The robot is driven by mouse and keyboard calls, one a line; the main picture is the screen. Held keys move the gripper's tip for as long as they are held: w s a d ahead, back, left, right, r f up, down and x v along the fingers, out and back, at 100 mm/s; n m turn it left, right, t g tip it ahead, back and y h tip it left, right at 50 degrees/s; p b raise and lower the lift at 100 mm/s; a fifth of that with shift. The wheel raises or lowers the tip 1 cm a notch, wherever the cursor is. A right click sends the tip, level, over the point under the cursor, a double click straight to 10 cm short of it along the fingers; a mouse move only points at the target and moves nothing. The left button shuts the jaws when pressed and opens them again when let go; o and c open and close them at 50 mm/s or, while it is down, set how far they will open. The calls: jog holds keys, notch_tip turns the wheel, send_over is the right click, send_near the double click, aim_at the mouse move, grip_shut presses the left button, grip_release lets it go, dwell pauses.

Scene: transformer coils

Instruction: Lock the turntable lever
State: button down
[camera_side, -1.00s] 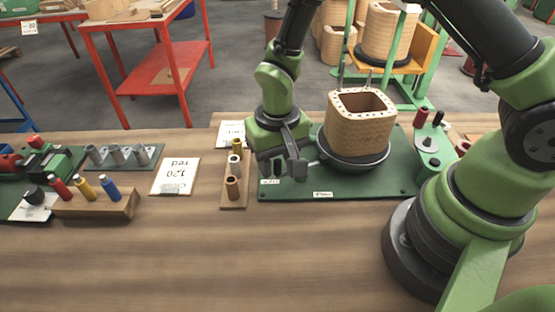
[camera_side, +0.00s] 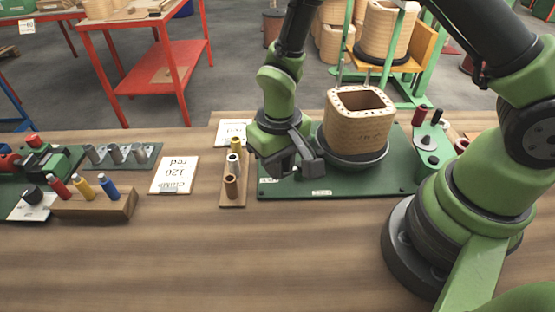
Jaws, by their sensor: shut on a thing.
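The round dark turntable (camera_side: 357,164) sits on a green base plate (camera_side: 375,184) and carries a tan, square-sided coil (camera_side: 357,132) with an open top. My gripper (camera_side: 298,168) is low over the plate's left end, at the left side of the turntable. It is shut on the turntable lever, which is mostly hidden by the dark jaws. I cannot make out the lever's exact angle.
Left of the plate stands a wooden rack of small spools (camera_side: 233,174). Further left are a white card (camera_side: 174,174) and a wooden block with coloured handles (camera_side: 95,205). A green stand with spools (camera_side: 430,143) is at the right. The front tabletop is clear.

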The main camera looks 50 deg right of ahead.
jog(key=c, duration=1.1)
grip_release()
notch_tip(320, 180, up, 10)
jog(key=s+d+r+m+t+y, duration=0.1)
jog(key=s+d+r+t, duration=0.1)
jog(key=s+r, duration=0.5)
jog(key=s+d+r+m+t+y, duration=0.1)
jog(key=s+d+r+t, duration=0.2)
jog(key=r, duration=0.6)
jog(key=s+t, duration=0.2)
jog(key=s, duration=0.1)
jog(key=shift+s+d, duration=0.35)
